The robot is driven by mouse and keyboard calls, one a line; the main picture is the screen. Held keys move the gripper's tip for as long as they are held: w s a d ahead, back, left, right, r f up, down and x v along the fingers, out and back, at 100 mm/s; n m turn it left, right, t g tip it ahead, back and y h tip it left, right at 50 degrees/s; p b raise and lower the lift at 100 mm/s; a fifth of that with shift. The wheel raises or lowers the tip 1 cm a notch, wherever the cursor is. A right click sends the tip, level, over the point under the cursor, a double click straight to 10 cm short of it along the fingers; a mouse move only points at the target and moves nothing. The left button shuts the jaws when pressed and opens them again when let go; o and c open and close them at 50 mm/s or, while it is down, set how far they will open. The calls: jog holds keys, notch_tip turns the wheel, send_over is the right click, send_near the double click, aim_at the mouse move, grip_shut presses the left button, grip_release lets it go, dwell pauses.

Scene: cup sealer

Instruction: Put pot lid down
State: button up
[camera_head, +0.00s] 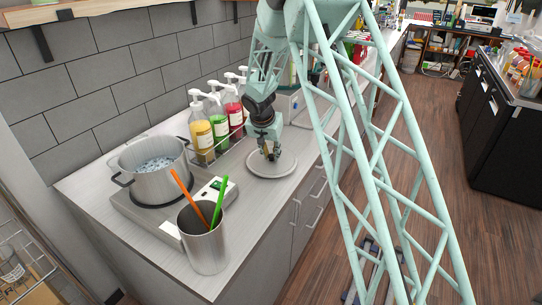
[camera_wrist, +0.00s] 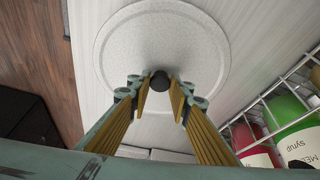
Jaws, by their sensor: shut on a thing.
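The pot lid (camera_head: 286,166) is a round pale grey disc at the counter, to the right of the stove. In the wrist view the lid (camera_wrist: 190,40) lies below my gripper with its dark knob (camera_wrist: 160,80) between the fingertips. My gripper (camera_head: 271,154) points down over the lid and is shut on the knob. It also shows in the wrist view (camera_wrist: 160,92). The lid looks level and on or very close to the counter; I cannot tell whether it touches. The pot (camera_head: 152,178) stands uncovered on the stove, with bluish contents in it.
Pump bottles of syrup (camera_head: 219,125) stand in a wire rack behind the lid, close to my gripper. A metal cup (camera_head: 203,243) with an orange and a green stick stands at the counter's front. The hot plate (camera_head: 160,222) is left of the lid. Bare counter (camera_head: 240,215) lies in front.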

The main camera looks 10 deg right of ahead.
jog(key=shift+f, duration=0.15)
jog(key=shift+f, duration=0.15)
jog(key=o, duration=0.9)
jog(key=shift+r, duration=0.2)
jog(key=shift+a+r, duration=0.1)
jog(key=shift+r, duration=0.15)
jog(key=v, duration=1.1)
jog(key=shift+s, duration=0.2)
jog(key=shift+r, duration=0.1)
jog(key=shift+r, duration=0.1)
dwell(0.4)
